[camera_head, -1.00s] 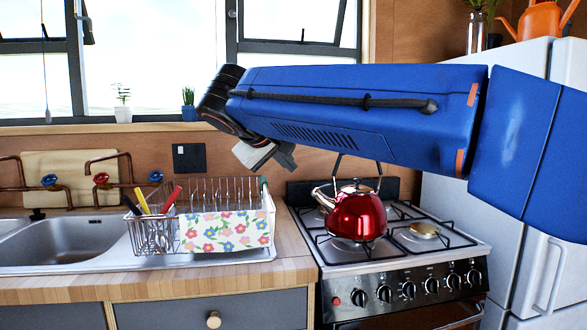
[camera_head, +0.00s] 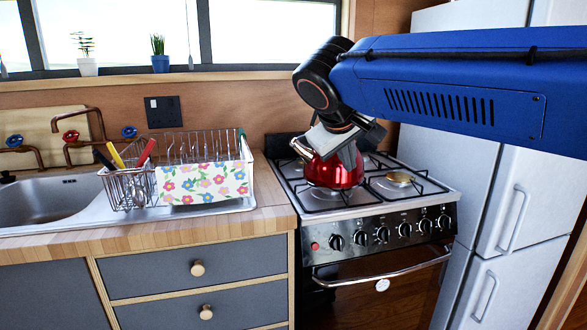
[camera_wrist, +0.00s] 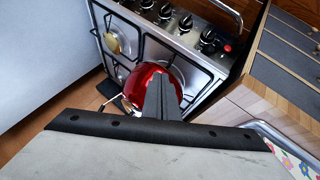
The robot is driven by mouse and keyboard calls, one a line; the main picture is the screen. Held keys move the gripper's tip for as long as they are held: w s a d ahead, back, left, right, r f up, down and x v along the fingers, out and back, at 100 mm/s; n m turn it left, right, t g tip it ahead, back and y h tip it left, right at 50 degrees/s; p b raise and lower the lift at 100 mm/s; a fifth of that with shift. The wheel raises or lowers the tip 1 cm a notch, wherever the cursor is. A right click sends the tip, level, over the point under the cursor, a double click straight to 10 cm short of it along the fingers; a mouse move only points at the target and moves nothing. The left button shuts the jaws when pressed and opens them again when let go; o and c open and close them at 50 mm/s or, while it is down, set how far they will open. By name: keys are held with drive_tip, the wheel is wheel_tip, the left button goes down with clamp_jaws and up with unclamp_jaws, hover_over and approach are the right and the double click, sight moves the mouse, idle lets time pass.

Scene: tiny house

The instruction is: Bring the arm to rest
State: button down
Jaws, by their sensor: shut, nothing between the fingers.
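My blue arm reaches in from the right in the head view, and its wrist hangs over the stove. My gripper (camera_head: 350,153) points down in front of the red kettle and hides part of it. In the wrist view my gripper (camera_wrist: 162,92) shows as dark fingers, shut and empty, over the picture of the kettle. The shiny red kettle (camera_head: 331,174) stands on a back left burner of the stove. It also shows in the wrist view (camera_wrist: 142,80), partly behind the fingers. I cannot tell how large the gap between fingers and kettle is.
The stove (camera_head: 378,243) stands between the wooden counter (camera_head: 240,223) and a white fridge (camera_head: 480,190). A dish rack (camera_head: 247,170) with a flowered cloth stands by the sink (camera_head: 55,203). Potted plants (camera_head: 160,62) line the windowsill. The counter's front strip is clear.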

drive_tip(key=s+d+f+m+g+y, duration=0.1)
drive_tip(key=s+d+f+m+g, duration=0.1)
drive_tip(key=s+d+f, duration=1.05)
drive_tip(key=s+d+f+m+y, duration=0.1)
drive_tip(key=s+d+f, duration=0.1)
drive_tip(key=s+f, duration=0.4)
drive_tip(key=s+d+f+m+g+y, duration=0.1)
drive_tip(key=s+d+f+m, duration=0.1)
drive_tip(key=s+f, duration=0.4)
wheel_tip(320, 180, down, 3)
drive_tip(key=shift+s+d+r+m, duration=0.2)
drive_tip(key=shift+s+d+m, duration=0.1)
drive_tip(key=shift+s, duration=0.1)
